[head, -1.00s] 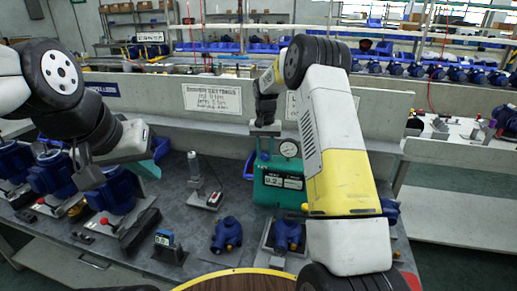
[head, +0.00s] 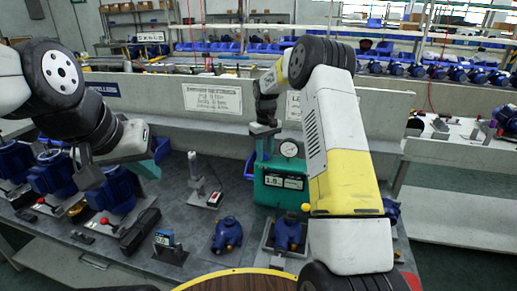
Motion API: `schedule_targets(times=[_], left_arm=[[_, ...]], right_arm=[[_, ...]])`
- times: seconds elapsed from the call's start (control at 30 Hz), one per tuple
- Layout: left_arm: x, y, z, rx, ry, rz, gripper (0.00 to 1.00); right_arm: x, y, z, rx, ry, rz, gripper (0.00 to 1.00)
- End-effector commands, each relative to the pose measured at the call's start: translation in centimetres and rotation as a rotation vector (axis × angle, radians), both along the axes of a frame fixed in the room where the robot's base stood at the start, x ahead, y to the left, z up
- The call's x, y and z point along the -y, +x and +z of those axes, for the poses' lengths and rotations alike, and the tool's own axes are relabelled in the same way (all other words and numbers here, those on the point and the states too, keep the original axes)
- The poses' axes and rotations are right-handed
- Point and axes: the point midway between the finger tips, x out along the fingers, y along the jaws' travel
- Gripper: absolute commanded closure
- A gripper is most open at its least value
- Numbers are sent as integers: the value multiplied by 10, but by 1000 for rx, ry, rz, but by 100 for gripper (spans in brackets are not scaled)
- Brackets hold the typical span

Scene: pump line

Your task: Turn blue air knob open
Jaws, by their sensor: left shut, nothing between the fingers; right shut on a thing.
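A green air unit (head: 272,192) stands on the grey bench, with a round white gauge (head: 289,149) on top and a small digital display (head: 284,181) on its front that appears to read 1.8. My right gripper (head: 264,133) points down over the unit's top left, shut on the blue air knob, which the fingers mostly hide. The knob's exact angle cannot be seen. My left gripper (head: 88,172) is shut and empty, above the blue pumps at the left.
Blue pumps (head: 110,192) with red-knobbed levers stand at the left. Smaller blue pump parts (head: 227,235) sit at the front. A low grey wall with signs (head: 212,97) runs behind.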

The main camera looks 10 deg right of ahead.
Motion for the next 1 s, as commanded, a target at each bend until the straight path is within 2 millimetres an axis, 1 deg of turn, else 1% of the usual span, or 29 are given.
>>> schedule_targets(times=[0.4, 0.43, 0.53, 0.87, 0.97, 1.0], left_arm=[[0, 0, 0, 0, 0, 0, 100], [0, 0, 0, 0, 0, 0, 100], [0, 0, 0, 0, 0, 0, 100], [0, 0, 0, 0, 0, 0, 100], [0, 0, 0, 0, 0, 0, 100], [0, 0, 0, 0, 0, 0, 100]], right_arm=[[0, 1, 2, 5, 0, 9, 100], [0, 1, 2, 5, 0, 9, 68], [0, 1, 2, 4, 0, 9, 49], [0, 1, 2, 2, 0, 8, 48], [0, 1, 10, 4, -1, 8, 48], [0, 1, 16, 4, 0, 8, 48]])
